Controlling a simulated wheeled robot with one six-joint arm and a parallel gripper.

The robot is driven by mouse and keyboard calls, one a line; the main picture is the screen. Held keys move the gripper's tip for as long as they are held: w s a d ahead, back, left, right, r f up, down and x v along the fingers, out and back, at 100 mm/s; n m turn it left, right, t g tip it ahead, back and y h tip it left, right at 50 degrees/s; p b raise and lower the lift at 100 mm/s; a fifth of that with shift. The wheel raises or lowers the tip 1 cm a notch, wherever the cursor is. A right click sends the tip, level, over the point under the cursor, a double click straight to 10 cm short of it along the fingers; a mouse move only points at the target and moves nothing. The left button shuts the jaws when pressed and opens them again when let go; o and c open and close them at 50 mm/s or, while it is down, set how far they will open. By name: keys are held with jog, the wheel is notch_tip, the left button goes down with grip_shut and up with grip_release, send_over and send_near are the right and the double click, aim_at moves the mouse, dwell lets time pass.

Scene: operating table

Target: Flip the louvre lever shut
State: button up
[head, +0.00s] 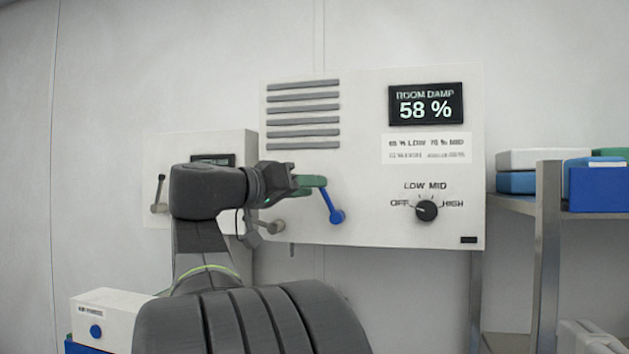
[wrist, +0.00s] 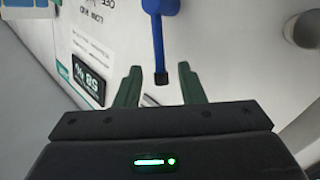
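A blue lever (head: 334,205) sits on the front of the white wall unit, below the grey louvre slats (head: 303,115). Its round pivot is at the lower right and its arm slants up and to the left. My gripper (head: 318,183), with green fingers, is at the lever's upper end. In the wrist view, my gripper (wrist: 159,72) is open, and the dark-tipped end of the blue lever (wrist: 158,40) lies between the two fingers, with visible gaps on both sides. The slats show as narrow grey bars; how far they are tilted I cannot tell.
The unit has a display (head: 426,104) reading 58 % and a black dial (head: 426,210). A smaller panel (head: 155,180) with a grey lever (head: 159,195) is at left. A metal shelf (head: 547,240) with boxes stands at right. A white box (head: 108,316) is at lower left.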

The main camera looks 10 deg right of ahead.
jog(key=shift+x, duration=1.1)
jog(key=shift+c, duration=0.5)
grip_shut()
jog(key=shift+f, duration=0.1)
